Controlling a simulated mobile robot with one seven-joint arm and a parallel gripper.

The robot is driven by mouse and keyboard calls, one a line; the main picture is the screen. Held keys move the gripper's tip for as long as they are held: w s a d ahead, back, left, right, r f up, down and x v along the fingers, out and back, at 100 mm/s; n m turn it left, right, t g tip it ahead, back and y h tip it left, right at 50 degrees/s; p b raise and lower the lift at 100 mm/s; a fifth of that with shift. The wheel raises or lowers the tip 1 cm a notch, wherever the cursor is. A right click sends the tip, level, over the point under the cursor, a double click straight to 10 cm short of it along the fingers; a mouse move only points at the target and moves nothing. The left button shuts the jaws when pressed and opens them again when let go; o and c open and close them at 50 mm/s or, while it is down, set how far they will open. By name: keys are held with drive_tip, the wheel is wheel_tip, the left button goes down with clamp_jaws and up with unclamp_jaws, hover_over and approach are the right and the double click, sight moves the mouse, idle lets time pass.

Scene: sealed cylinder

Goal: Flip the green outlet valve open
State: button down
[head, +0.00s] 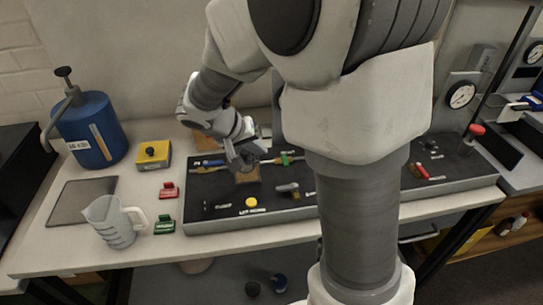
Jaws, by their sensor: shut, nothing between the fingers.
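The green valve (286,159) sits near the back edge of the black panel (222,215), on a line of small fittings. It is small, and I cannot tell which way its handle is turned. My gripper (246,173) is shut and empty. It points down over the panel, to the left of the green valve and apart from it. It hides part of the panel behind and below it, where a brownish block shows.
A blue valve (208,163), a yellow button (251,202) and a grey lever (288,188) are on the panel. Left of it are red (168,190) and green (164,225) tagged pieces, a clear jug (115,220) and a blue canister (90,130). My arm covers the panel's right part.

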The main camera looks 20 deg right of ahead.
sight(285, 160)
drive_tip(key=shift+f, duration=0.1)
drive_tip(key=x, duration=1)
